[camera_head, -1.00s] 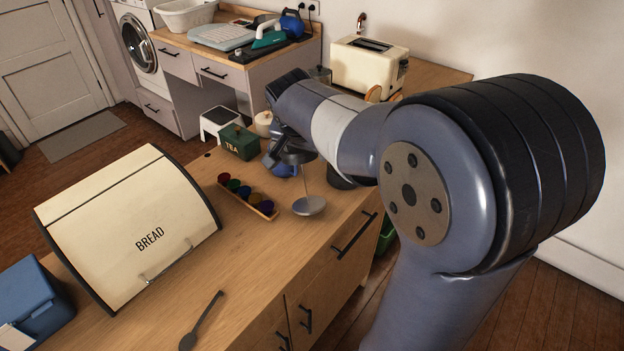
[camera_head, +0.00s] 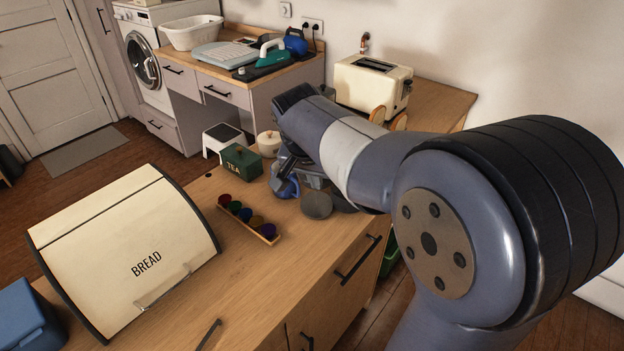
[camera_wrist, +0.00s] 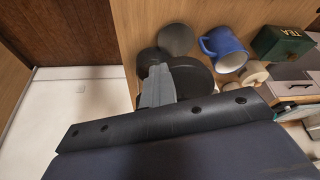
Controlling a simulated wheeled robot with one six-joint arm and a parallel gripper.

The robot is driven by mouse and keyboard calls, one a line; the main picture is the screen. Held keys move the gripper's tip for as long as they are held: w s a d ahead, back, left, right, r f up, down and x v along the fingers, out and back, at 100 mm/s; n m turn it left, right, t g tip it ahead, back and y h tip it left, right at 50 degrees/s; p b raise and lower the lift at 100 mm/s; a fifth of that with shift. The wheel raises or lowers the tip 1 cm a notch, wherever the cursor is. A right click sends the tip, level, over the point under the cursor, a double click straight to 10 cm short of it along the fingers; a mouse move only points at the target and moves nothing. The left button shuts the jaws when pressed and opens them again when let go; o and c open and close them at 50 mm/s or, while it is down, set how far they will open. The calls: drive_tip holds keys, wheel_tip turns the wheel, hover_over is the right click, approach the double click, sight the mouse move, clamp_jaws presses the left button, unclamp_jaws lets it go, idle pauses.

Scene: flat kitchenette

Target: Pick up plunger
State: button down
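The plunger shows in the head view as a round grey disc (camera_head: 316,205), tilted, beneath my gripper (camera_head: 308,175) over the far end of the counter. In the wrist view the grey disc (camera_wrist: 175,40) lies beyond a larger dark round lid (camera_wrist: 194,78). The grey fingers of my gripper (camera_wrist: 160,85) reach the edge of that lid and appear shut on the plunger's top. The rod and the exact grip are hidden. A dark round shape (camera_wrist: 150,60) beside the lid is partly covered.
A blue mug (camera_head: 287,187) stands close to the left of my gripper, with a green tea tin (camera_head: 240,160) and cream pot (camera_head: 269,143) behind. A rack of coloured cups (camera_head: 248,218) and a bread box (camera_head: 125,250) lie nearer. The counter's right front is clear.

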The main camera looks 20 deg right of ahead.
drive_tip(key=v, duration=0.5)
drive_tip(key=shift+w+d+r, duration=0.15)
drive_tip(key=shift+w+d, duration=0.15)
drive_tip(key=shift+w, duration=0.1)
drive_tip(key=c, duration=2.2)
unclamp_jaws()
drive_tip(key=shift+c, duration=2.2)
unclamp_jaws()
drive_tip(key=shift+r, duration=0.15)
